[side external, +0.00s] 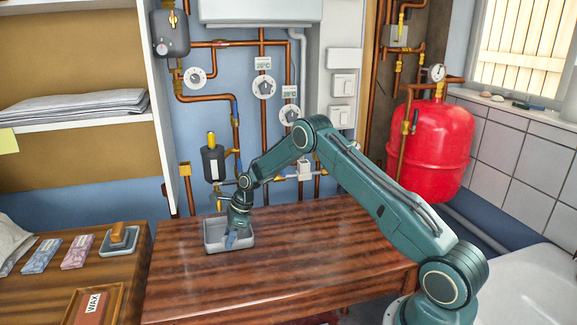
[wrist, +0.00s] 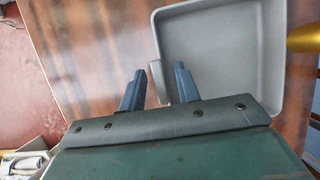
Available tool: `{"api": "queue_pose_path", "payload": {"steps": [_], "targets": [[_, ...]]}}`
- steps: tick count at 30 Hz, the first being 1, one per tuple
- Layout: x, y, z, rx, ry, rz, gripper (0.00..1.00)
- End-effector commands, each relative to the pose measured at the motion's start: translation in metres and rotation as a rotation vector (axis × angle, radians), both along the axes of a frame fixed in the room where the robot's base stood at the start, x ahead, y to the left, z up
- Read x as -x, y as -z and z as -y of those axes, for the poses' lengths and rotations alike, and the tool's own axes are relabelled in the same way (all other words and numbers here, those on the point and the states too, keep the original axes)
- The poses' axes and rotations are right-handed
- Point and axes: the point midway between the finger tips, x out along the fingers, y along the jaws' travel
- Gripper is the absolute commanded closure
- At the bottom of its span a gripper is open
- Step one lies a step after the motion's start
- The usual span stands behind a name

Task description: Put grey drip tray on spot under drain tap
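The grey drip tray (side external: 213,240) is a shallow square tray lying on the brown wooden table, near its back left part. It also fills the upper right of the wrist view (wrist: 222,45). My gripper (side external: 231,241) points down at the tray. In the wrist view its two blue fingers (wrist: 160,76) are apart, one inside the tray and one outside, with the tray's wall between them. I see no clear grip on the wall. A dark vessel (side external: 212,163) with brass fittings hangs on the wall behind the tray. No marked spot shows under its lower outlet.
The wooden table (side external: 290,255) is clear to the right of the tray. Copper pipes (side external: 237,130) and a red tank (side external: 430,150) stand behind. A brass part (wrist: 304,39) shows beside the tray.

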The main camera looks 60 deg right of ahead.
Motion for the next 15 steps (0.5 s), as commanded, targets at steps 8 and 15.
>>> {"api": "queue_pose_path", "payload": {"steps": [8, 15], "targets": [[0.001, -0.009, 0.002, 0.000, 0.000, 0.001, 0.68], [0.009, -0.034, 0.009, 0.001, 0.001, 0.002, 0.68]]}}
